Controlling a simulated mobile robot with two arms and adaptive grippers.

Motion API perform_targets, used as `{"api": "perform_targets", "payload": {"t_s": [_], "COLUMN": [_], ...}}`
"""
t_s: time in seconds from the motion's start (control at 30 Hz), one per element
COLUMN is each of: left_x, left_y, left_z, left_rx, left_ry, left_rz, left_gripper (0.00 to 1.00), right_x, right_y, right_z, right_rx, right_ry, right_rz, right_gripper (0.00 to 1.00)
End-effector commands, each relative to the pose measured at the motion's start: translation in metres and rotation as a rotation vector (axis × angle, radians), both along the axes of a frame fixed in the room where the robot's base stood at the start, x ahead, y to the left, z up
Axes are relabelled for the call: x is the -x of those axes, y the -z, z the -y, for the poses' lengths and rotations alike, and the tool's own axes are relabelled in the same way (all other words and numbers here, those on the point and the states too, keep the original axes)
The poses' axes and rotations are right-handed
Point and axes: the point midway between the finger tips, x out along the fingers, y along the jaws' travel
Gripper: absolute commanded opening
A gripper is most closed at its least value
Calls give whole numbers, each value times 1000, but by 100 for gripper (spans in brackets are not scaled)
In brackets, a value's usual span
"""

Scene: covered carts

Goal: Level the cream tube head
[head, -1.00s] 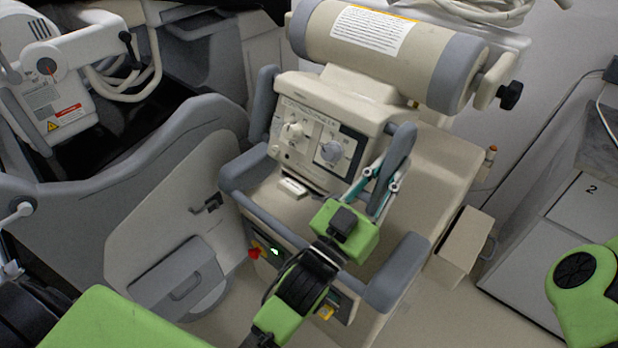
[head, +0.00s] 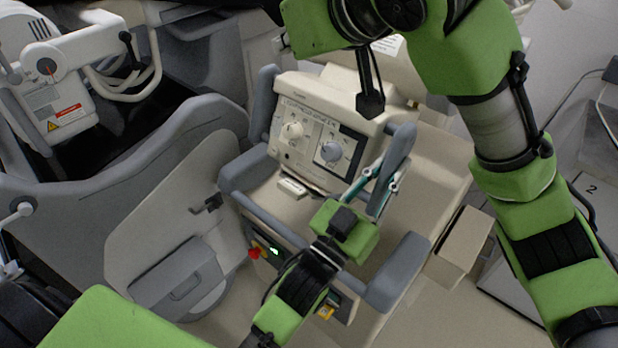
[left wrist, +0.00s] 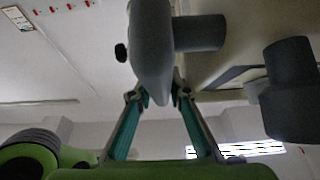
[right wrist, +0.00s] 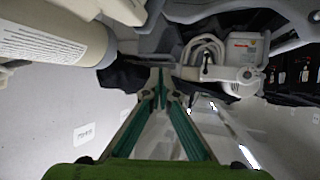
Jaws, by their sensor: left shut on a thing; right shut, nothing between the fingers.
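The cream tube head (head: 408,68), a cylinder with a white label (head: 390,45), sits atop the cart's console. My right arm hides most of it in the head view. In the right wrist view the tube head (right wrist: 75,35) is at upper left, with its grey end band. My right gripper (right wrist: 160,75) is shut and empty beside the tube head; its fingertips are not clear in the head view. My left gripper (head: 382,180) is shut on the grey upright handle (head: 399,152) at the console's right; the handle fills the top middle of the left wrist view (left wrist: 152,55).
The console (head: 315,135) has two dials. A grey rail (head: 400,270) runs around its front. A second grey cart (head: 130,150) stands close at left, with a white unit and hoses (head: 140,75) behind. A beige box (head: 462,240) hangs at right.

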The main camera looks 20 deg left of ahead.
Motion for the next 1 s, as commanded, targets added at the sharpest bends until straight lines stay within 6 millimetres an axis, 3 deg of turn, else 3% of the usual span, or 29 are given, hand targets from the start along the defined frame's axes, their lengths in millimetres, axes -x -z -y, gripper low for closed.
{"api": "perform_targets", "payload": {"t_s": [0.03,0.1,0.2,0.3,0.53,1.0], "left_x": [-1,-1,-1,-1,-1,-1], "left_y": [9,9,9,9,9,8], "left_z": [1,1,0,0,0,1], "left_rx": [-5,-5,-5,-6,-6,-6], "left_ry": [0,0,-1,-1,-1,0], "left_rz": [-19,-19,-19,-19,-19,-19], "left_gripper": [0,0,0,0,0,0], "right_x": [15,33,52,64,73,49], "right_y": [31,70,114,143,169,217], "right_z": [-4,-2,9,22,36,24], "right_rx": [114,268,457,599,728,723], "right_ry": [-16,-29,-38,-38,-35,-40], "right_rz": [-16,-37,-53,-60,-66,-71], "right_gripper": [0,0,0,0,0,0]}}
